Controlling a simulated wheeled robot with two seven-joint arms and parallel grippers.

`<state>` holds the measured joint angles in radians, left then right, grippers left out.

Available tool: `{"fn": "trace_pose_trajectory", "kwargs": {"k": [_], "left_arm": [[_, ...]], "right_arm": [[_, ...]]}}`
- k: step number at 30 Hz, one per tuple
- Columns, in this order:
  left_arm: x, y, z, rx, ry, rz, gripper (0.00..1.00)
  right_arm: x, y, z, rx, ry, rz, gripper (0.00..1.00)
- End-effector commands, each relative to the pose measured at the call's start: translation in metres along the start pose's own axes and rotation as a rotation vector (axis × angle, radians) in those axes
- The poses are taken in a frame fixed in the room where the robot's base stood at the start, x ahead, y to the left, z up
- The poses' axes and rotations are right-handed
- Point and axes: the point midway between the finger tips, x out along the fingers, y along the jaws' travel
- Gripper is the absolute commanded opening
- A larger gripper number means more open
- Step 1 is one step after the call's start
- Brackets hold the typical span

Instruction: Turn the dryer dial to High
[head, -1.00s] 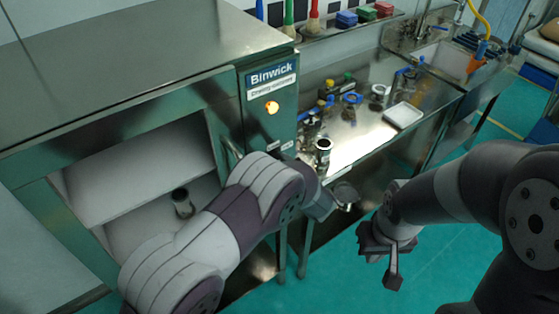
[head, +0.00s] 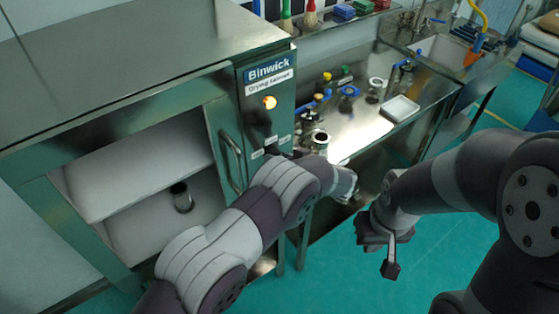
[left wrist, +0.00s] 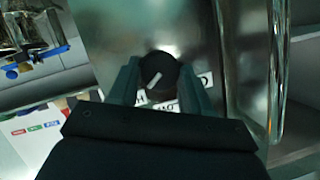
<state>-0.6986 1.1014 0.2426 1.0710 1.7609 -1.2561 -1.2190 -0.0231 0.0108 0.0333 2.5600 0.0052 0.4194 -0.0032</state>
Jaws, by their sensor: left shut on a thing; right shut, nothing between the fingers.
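The dryer dial (left wrist: 158,76) is a round black knob with a white line, on the metal front panel of the drying cabinet (head: 268,100). My left gripper (left wrist: 158,84) is shut on the dial, one finger on each side. The white line slants toward the lower left in the left wrist view. White labels, partly hidden by the gripper, lie below and beside the dial; one seems to begin with H. In the head view my left arm hides most of its gripper near the panel. My right gripper (head: 388,255) is shut and empty, over the floor.
A vertical door handle (head: 231,160) stands close to the left arm.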

Motion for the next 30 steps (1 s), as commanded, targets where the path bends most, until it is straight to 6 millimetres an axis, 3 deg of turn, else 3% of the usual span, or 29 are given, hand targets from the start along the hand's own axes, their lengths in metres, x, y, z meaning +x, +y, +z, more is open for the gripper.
{"fn": "trace_pose_trajectory", "kwargs": {"k": [10,25,26,27,30], "left_arm": [[-0.0001,0.0016,-0.0001,0.1,0.001,-0.04,0.18],[-0.0004,0.0013,-0.0018,0.111,0.003,-0.045,0.18],[-0.0004,0.0013,-0.0018,0.111,0.003,-0.045,0.58],[-0.0004,0.0012,-0.0017,0.111,0.003,-0.045,0.71],[-0.0003,0.0012,-0.0014,0.111,0.002,-0.045,0.73]], "right_arm": [[0.0065,0.0,0.0008,0.0,0.0,0.0,0.0],[0.0067,0.0,0.0008,0.0,0.0,0.0,0.0],[0.0067,0.0,0.0008,0.0,0.0,0.0,0.0],[0.0067,0.0,0.0008,0.0,0.0,0.0,0.0],[0.0067,0.0,0.0008,0.0,0.0,0.0,0.0]]}}
